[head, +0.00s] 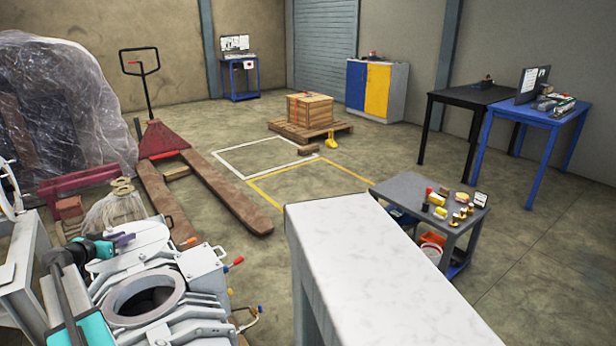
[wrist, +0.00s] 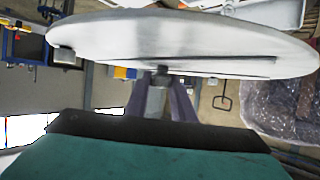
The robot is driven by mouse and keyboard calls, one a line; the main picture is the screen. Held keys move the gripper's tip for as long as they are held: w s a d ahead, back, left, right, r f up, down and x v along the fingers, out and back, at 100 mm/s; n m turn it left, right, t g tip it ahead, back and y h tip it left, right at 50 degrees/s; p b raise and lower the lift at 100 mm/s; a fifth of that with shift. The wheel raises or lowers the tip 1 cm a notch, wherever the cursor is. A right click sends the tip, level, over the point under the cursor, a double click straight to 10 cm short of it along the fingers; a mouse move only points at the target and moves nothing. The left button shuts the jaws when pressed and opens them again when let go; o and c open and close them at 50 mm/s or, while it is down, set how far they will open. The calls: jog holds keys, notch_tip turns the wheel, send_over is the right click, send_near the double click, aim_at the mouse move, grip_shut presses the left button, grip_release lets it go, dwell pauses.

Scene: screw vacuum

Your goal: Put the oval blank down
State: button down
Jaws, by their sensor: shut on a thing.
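The oval blank (wrist: 190,40) is a large pale metal plate across the top of the wrist view. A short dark slot or edge line runs along its face, and a small block sits near its left end. My gripper (wrist: 164,88) is shut on a small stem or knob at the middle of the blank. In the head view my gripper (head: 122,240) is at the lower left, above and behind a grey metal machine body (head: 190,325) with a round opening. A pale grey plate beside the fingers seems to be the blank (head: 150,236), partly hard to separate from the machine.
A white-topped bench (head: 380,250) stands right of the machine, its top bare. A grey cart (head: 415,190) with small parts stands beyond it. A pallet truck (head: 165,140) and a plastic-wrapped object (head: 60,100) are behind the machine at left. Coloured-tipped handles (head: 235,262) stick out from the machine.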

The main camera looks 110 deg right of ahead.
notch_tip(320, 180, up, 6)
jog(key=p, duration=0.5)
jog(key=shift+r, duration=0.1)
jog(key=shift+w, duration=0.1)
